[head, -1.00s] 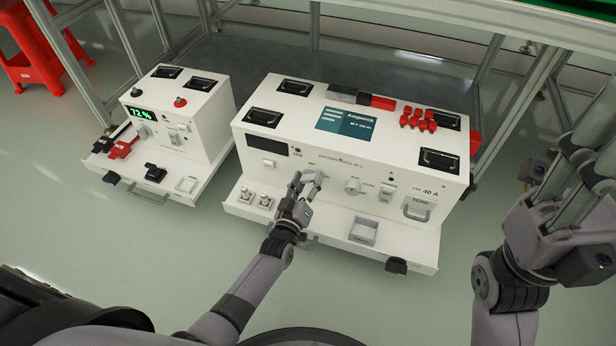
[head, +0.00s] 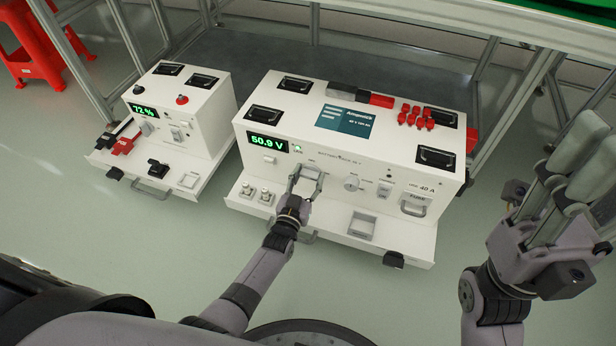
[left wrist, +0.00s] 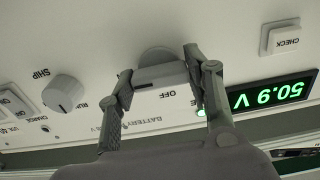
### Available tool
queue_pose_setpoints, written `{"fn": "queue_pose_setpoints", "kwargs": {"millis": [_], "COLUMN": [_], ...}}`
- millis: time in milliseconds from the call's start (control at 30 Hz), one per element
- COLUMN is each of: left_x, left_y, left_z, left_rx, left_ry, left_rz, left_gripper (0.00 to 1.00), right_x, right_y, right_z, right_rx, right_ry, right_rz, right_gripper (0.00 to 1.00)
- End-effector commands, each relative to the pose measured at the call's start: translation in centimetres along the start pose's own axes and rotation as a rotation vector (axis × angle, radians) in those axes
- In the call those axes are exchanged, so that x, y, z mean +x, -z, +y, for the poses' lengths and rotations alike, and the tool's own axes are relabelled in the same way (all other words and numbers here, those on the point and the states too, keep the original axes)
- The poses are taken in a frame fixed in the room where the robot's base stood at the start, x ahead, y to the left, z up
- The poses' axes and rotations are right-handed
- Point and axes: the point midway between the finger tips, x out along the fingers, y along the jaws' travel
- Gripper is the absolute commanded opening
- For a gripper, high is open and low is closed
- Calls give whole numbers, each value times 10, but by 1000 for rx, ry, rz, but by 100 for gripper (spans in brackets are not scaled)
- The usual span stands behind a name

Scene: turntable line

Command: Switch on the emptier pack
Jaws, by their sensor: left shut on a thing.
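The large white battery pack (head: 330,150) stands in the middle. Its display (head: 267,144) is lit green and reads 50.9 V; it also shows upside down in the left wrist view (left wrist: 273,92). The smaller white pack (head: 190,115) at the left has a lit display (head: 143,110) reading 72%. My left gripper (head: 306,178) is at the large pack's front, shut on its main switch knob (left wrist: 160,75), beside the OFF mark. The fingers partly hide the knob. My right gripper (head: 565,190) is raised at the right, away from both packs; its opening is unclear.
The large pack's front also has a CHECK button (left wrist: 285,38), a SHIP/RUN knob (left wrist: 63,92) and a 40 A fuse holder (head: 414,204). A red stool (head: 32,50) stands far left. Metal frame posts (head: 520,100) rise at the right. The floor in front is clear.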

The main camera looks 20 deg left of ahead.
Motion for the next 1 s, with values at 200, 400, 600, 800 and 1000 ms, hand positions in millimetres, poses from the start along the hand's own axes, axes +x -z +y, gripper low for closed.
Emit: {"fn": "queue_pose_setpoints", "kwargs": {"millis": [200, 400, 600, 800, 1000], "left_x": [0, 0, 0, 0, -1], "left_y": [0, 0, 0, 0, 0], "left_z": [0, 0, 0, 0, 0], "left_rx": [9, 9, 7, 6, 6], "left_ry": [-1, -1, -1, 0, 0], "left_rz": [-1, -1, -1, 0, 0], "left_gripper": [19, 47, 60, 67, 67], "right_x": [-3, -4, -4, -2, -1], "right_y": [-1, -1, -1, -1, -1], "right_z": [0, 0, 0, 0, 0], "right_rx": [1, 1, 1, 1, -1], "right_ry": [-4, -3, -1, 2, 2], "right_rz": [-12, -14, -14, -8, -2], "right_gripper": [40, 40, 40, 40, 40]}}
